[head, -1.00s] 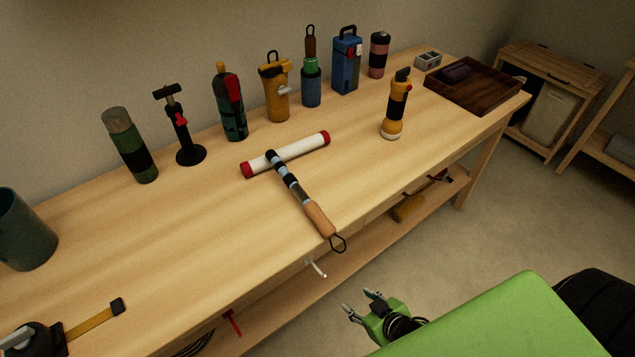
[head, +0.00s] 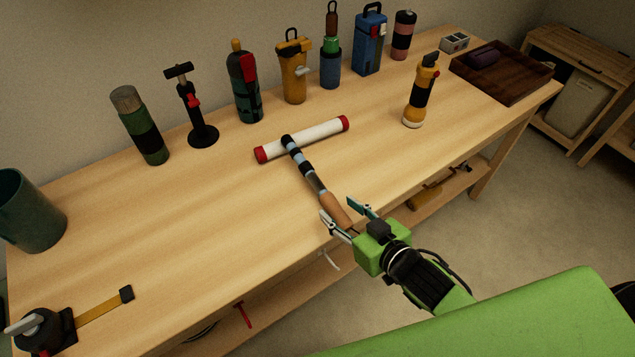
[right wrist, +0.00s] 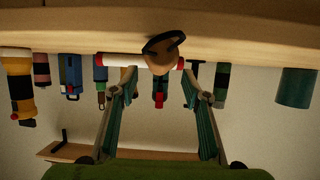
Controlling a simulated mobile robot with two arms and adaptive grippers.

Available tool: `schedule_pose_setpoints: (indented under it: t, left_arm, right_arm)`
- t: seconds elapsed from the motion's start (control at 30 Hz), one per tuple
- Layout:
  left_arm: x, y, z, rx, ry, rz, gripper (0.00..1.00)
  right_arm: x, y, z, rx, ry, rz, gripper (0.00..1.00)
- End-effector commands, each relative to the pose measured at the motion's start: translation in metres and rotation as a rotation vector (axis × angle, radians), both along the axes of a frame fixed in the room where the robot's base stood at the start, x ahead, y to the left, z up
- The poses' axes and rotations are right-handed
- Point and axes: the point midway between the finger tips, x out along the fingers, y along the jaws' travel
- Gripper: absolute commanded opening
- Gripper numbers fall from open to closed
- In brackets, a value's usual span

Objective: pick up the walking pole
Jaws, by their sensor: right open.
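The walking pole (head: 310,180) lies on the wooden bench, with a cork-coloured handle toward the front edge and a black and light-blue shaft. Its far end rests across a white tube with red caps (head: 318,134). My right gripper (head: 339,207) is open at the bench's front edge, its fingers on either side of the handle in the head view. In the right wrist view the handle end with its dark strap loop (right wrist: 163,52) shows between and beyond the open fingertips (right wrist: 158,78). I cannot tell whether they touch it. My left gripper is out of view.
Several upright items line the back of the bench, including a green bottle (head: 139,125) and a blue box (head: 370,45). A yellow-black flashlight (head: 420,92) stands to the right. A tape measure (head: 42,330) is at front left. The bench around the pole's left is clear.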

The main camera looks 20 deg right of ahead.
Motion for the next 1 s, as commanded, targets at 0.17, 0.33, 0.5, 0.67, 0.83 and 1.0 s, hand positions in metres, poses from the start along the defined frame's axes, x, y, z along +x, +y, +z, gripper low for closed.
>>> schedule_pose_setpoints:
  t: [0.17, 0.33, 0.5, 0.67, 0.83, 1.0]
  left_arm:
    - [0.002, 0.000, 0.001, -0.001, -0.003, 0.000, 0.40]
    - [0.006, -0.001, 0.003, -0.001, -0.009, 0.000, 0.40]
    - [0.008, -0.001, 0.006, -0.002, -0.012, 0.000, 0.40]
    - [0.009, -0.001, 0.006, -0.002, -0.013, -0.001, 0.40]
    - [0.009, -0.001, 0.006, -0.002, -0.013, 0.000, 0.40]
    - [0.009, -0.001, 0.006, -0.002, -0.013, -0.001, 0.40]
  right_arm:
    - [0.017, 0.005, -0.007, 0.000, 0.001, 0.000, 0.43]
    - [0.027, 0.008, -0.011, -0.001, 0.001, 0.000, 0.43]
    - [0.050, 0.014, -0.019, -0.001, 0.000, 0.000, 0.43]
    - [0.063, 0.018, -0.027, 0.000, 0.001, 0.000, 0.43]
    - [0.065, 0.019, -0.029, 0.000, 0.002, 0.001, 0.43]
    - [0.065, 0.019, -0.028, -0.001, 0.002, 0.000, 0.20]
